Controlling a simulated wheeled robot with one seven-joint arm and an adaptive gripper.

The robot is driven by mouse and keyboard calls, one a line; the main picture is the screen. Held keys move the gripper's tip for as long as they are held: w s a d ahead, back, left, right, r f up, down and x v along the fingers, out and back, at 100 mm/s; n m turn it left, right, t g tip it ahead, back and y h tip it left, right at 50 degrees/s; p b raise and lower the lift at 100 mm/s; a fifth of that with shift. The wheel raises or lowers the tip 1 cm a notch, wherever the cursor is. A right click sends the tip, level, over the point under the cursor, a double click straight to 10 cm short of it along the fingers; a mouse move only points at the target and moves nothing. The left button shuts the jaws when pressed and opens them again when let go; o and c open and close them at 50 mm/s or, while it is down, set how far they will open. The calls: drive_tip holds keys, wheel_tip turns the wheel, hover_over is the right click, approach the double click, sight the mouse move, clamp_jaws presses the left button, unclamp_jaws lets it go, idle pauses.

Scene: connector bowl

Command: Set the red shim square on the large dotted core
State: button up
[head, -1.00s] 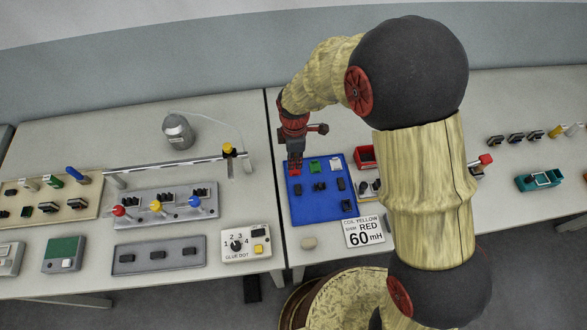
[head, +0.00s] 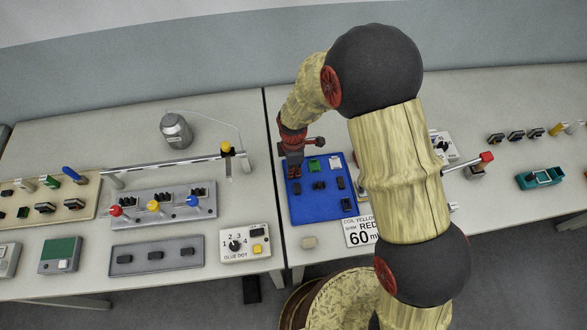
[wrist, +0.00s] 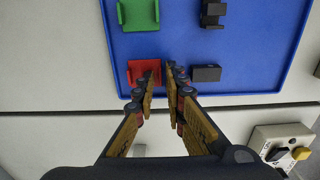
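The red shim (wrist: 141,71) lies flat on the blue tray (wrist: 260,50), near its edge, in the wrist view. My gripper (wrist: 160,72) is over the tray just right of the shim, with a narrow gap between its fingers and nothing visible in it. The left finger covers part of the shim's right side; I cannot tell whether they touch. In the head view my gripper (head: 294,172) is at the tray's left side and hides the shim. Dark cores sit on the tray, one right of my gripper (wrist: 206,73) and one farther up (wrist: 212,14). Dots cannot be made out.
A green shim (wrist: 138,14) lies above the red one in the wrist view. A pale shim (head: 335,162) is also on the tray. A label card (head: 360,232) and a dial box (head: 246,243) stand near the tray. My arm hides the area right of it.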

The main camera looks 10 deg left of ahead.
clamp_jaws()
drive_tip(key=shift+r, duration=0.15)
drive_tip(key=shift+r, duration=0.65)
drive_tip(key=s+d+r+p, duration=0.3)
drive_tip(key=s+d+r, duration=0.3)
drive_tip(key=s+r, duration=0.6)
drive_tip(key=shift+s+d, duration=0.3)
drive_tip(key=shift+d, duration=0.1)
drive_tip(key=shift+r+p, duration=0.1)
drive_tip(key=shift+p, duration=0.25)
